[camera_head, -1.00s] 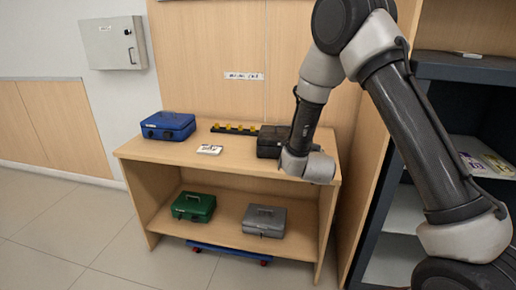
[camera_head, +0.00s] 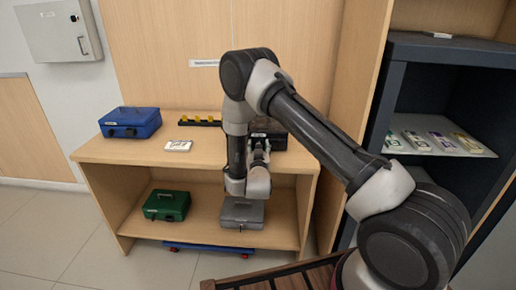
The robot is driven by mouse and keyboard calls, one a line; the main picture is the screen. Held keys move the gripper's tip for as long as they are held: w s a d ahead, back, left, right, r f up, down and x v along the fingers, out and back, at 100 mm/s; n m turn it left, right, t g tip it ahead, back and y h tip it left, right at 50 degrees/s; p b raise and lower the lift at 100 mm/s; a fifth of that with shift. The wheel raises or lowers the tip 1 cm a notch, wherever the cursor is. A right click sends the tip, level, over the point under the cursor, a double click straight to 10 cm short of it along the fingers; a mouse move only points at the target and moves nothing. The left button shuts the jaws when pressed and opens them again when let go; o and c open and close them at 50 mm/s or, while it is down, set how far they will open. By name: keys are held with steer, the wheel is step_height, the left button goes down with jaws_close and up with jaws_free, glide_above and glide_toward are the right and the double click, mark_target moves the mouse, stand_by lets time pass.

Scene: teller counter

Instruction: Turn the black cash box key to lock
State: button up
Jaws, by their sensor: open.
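The black cash box (camera_head: 279,137) stands at the right end of the counter's upper top, partly hidden behind my arm. Its key cannot be made out; the front of the box is mostly covered by my wrist and gripper. My gripper (camera_head: 263,146) is small in the view, at the front left of the black box, with its jaws open. I cannot tell whether it touches the box or the key.
A blue cash box (camera_head: 130,123), a white card (camera_head: 178,146) and a black strip with yellow pieces (camera_head: 196,121) share the counter top (camera_head: 150,154). Green (camera_head: 167,205) and grey (camera_head: 243,214) boxes sit on the lower shelf. A dark shelf unit (camera_head: 441,110) stands at right.

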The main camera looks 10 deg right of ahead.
steer(key=shift+w, duration=0.2)
steer(key=shift+d, duration=0.1)
steer(key=c, duration=1)
steer(key=shift+c, duration=0.2)
steer(key=n, duration=0.4)
steer(key=shift+n, duration=0.4)
steer(key=n, duration=0.4)
steer(key=shift+n, duration=0.3)
steer(key=n, duration=0.4)
steer(key=shift+f, duration=0.1)
steer(key=shift+n, duration=2.2)
